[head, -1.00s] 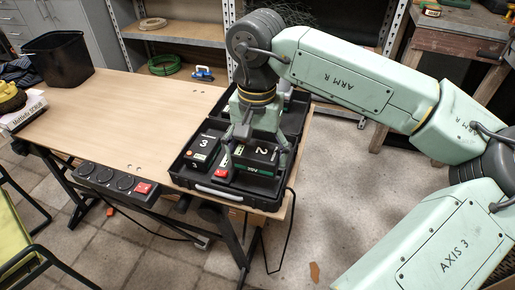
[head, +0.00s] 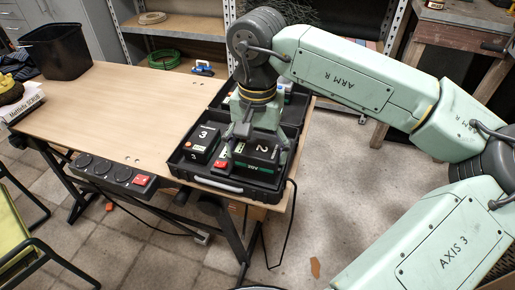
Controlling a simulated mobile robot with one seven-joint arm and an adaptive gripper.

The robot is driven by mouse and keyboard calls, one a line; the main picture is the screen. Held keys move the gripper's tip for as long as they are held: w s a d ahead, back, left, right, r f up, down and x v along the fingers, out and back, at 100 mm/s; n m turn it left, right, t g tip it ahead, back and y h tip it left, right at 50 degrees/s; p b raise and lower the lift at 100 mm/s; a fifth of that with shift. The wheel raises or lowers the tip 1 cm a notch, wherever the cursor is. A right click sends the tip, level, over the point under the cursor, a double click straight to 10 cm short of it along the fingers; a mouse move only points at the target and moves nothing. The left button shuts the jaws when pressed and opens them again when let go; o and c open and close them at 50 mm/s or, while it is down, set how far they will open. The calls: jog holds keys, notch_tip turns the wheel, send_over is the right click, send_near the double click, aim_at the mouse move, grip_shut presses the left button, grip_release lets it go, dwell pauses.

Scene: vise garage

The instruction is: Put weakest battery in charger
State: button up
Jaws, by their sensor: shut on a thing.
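My gripper (head: 256,157) points down into the open black case (head: 217,184) at the table's right end. It is shut on the black battery marked 2 (head: 262,150), whose lower front has a green strip. I cannot tell whether this battery still touches the case floor. The black battery marked 3 (head: 201,145) stands left of it in the case, apart from my gripper. A small red part (head: 220,164) shows between the two. The back of the case is partly hidden behind my wrist. No charge levels can be read.
The wooden table (head: 140,100) is clear in the middle. A black power strip with a red switch (head: 112,175) hangs on its front edge. A black bin (head: 57,50) stands at the back left. Shelves (head: 172,28) stand behind, and a workbench (head: 455,35) at the back right.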

jog(key=shift+f, duration=0.2)
dwell(0.4)
jog(key=shift+f+b, duration=0.5)
jog(key=shift+b, duration=0.2)
jog(key=shift+f+b, duration=0.3)
jog(key=shift+f+b, duration=0.35)
jog(key=shift+f, duration=0.05)
jog(key=shift+f, duration=0.15)
dwell(0.4)
jog(key=shift+s+f+b, duration=0.15)
jog(key=shift+f+b, duration=0.25)
jog(key=shift+b, duration=0.2)
jog(key=o, duration=1.6)
jog(key=shift+r, duration=0.15)
